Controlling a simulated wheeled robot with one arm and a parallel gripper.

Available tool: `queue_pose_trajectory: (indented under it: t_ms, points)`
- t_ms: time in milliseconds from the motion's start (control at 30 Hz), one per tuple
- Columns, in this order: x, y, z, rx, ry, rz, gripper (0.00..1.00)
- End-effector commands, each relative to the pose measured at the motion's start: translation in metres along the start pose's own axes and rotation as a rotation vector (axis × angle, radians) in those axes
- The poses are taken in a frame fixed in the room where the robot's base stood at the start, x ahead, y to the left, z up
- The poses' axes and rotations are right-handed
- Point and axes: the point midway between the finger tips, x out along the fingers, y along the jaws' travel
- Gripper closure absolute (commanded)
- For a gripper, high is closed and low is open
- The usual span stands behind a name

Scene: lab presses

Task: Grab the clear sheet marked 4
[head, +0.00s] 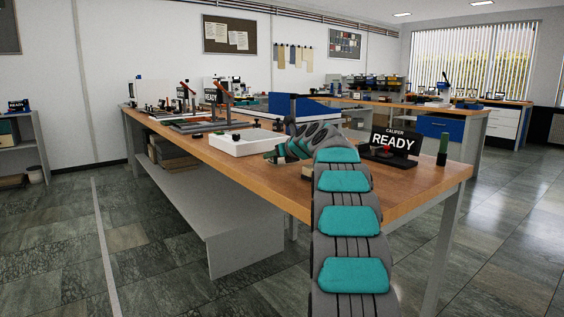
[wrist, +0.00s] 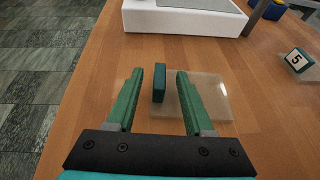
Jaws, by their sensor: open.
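In the wrist view a clear sheet (wrist: 215,100) lies flat on the wooden table, with a dark green upright tab (wrist: 160,83) standing on it. The tab's number face is turned away, so I cannot read its mark. My gripper (wrist: 160,72) is open, with one green finger on each side of the tab, both apart from it. In the head view my gripper (head: 274,155) is low over the table, and the sheet cannot be made out there.
Another clear sheet with a tab marked 5 (wrist: 297,60) lies to the right. A white block (wrist: 185,14) stands beyond the fingers. The table's left edge is close by. A READY sign (head: 394,144) stands on the table right of my arm.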

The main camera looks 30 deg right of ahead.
Motion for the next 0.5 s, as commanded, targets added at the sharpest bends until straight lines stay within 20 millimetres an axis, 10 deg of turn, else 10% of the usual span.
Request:
queue_pose_trajectory:
  t_ms: [500]
  points:
    - [0.045, 0.000, 0.002, -0.001, 0.000, 0.000, 0.47]
